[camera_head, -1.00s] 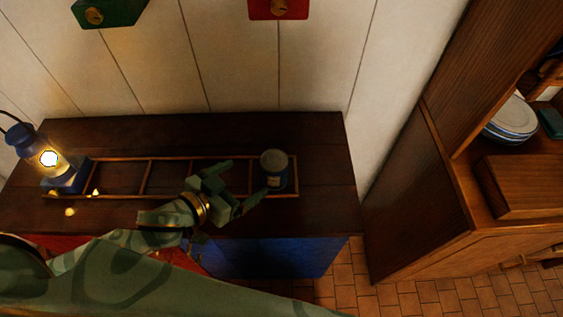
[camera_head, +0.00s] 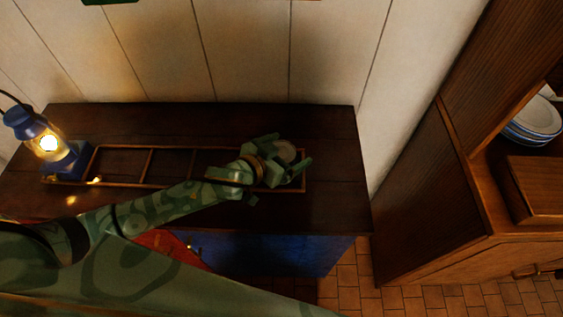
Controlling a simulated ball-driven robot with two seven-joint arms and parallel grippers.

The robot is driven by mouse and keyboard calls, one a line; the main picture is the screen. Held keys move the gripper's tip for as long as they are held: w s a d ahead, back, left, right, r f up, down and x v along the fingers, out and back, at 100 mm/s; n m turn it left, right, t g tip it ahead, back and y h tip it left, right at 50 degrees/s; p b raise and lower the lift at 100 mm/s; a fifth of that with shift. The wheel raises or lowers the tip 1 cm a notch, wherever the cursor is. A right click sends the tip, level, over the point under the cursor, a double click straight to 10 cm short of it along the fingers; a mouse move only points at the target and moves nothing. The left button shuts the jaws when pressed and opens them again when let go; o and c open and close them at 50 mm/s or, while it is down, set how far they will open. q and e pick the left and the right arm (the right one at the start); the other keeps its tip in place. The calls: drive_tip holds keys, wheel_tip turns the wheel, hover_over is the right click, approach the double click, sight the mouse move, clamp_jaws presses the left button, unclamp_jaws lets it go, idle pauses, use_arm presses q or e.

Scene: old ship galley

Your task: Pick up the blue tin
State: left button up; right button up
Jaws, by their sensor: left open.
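The blue tin (camera_head: 286,152) stands at the right end of a low wooden rack on the dark cabinet top. Only its pale round lid shows; my gripper hides the blue side. My left gripper (camera_head: 286,164) is open at the tin, with one finger on the far side of the lid and one on the near right side. I cannot tell whether the fingers touch the tin. My right gripper is not in view.
The wooden rack (camera_head: 148,167) has several compartments; those to the left look empty. A lit blue lantern (camera_head: 44,143) stands at its left end. A wooden cupboard (camera_head: 424,195) with stacked plates (camera_head: 536,117) rises at the right. The white plank wall (camera_head: 243,55) is behind.

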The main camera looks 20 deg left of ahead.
use_arm(q)
drive_tip(key=shift+r, duration=0.1)
drive_tip(key=c, duration=1.4)
drive_tip(key=shift+o, duration=0.2)
